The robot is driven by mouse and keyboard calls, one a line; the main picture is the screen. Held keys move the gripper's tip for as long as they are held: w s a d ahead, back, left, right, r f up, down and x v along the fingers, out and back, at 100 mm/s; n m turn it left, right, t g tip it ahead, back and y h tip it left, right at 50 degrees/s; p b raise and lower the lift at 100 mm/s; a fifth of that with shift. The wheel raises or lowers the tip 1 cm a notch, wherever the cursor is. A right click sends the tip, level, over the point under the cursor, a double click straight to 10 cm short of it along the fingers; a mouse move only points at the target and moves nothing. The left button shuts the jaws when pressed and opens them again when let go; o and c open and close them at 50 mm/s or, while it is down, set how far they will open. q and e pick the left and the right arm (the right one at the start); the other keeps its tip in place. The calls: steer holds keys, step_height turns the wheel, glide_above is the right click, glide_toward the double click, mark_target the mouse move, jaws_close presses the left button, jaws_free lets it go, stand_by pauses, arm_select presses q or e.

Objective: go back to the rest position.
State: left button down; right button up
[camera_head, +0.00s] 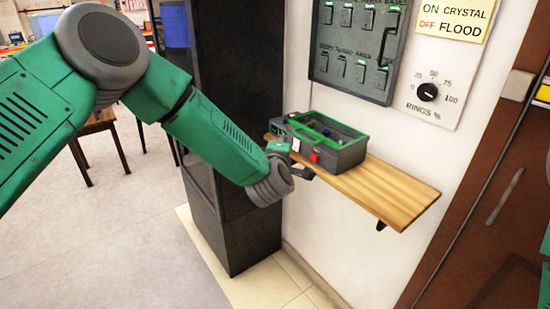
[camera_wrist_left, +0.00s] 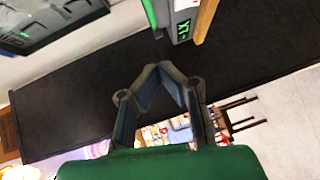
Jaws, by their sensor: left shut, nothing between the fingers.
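My left arm reaches in from the left in the head view. Its gripper (camera_head: 304,173) is small and partly hidden by the wrist, in front of the near left end of the shelf. In the left wrist view the gripper (camera_wrist_left: 163,68) has its fingertips together with nothing between them. A grey and green open-topped box (camera_head: 338,154) sits on the wooden shelf (camera_head: 390,187), just behind the gripper. Part of the box (camera_wrist_left: 181,22) shows at the top of the left wrist view, apart from the fingers. My right gripper is not in view.
A tall black pillar (camera_head: 235,110) stands left of the shelf, close to my left forearm. A wall panel of switches (camera_head: 359,48) and a dial (camera_head: 427,92) are above the shelf. A brown door (camera_head: 490,190) is at right. Open floor (camera_head: 110,240) lies at lower left.

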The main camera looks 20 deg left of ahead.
arm_select(q)
steer(key=s+d, duration=0.4)
steer(key=s, duration=0.3)
steer(key=s+a+f+m+g+h+b, duration=0.1)
steer(key=s+a+f+m+g, duration=0.2)
steer(key=s+f, duration=0.4)
steer(key=s+a+f+m+g+h+b, duration=0.1)
steer(key=s+f+m+g, duration=0.1)
steer(key=s+f+m, duration=0.55)
steer(key=s+a+f+m+g+h+b, duration=0.1)
steer(key=s+a+f+g+h, duration=0.2)
steer(key=f, duration=0.7)
steer(key=s+a+f+m+g+y, duration=0.1)
steer(key=s+a+f+m+g, duration=0.1)
steer(key=s, duration=0.6)
steer(key=s+a+f+m+g+y, duration=0.1)
steer(key=s+a+f+m+g, duration=0.1)
steer(key=s, duration=0.6)
steer(key=s+a+f+m+g+y, duration=0.1)
steer(key=s+a+f+m+g, duration=0.1)
steer(key=s, duration=0.6)
steer(key=shift+a+f+m+g+b, duration=0.45)
steer(key=shift+a+m+g, duration=0.1)
steer(key=shift+a+g, duration=0.25)
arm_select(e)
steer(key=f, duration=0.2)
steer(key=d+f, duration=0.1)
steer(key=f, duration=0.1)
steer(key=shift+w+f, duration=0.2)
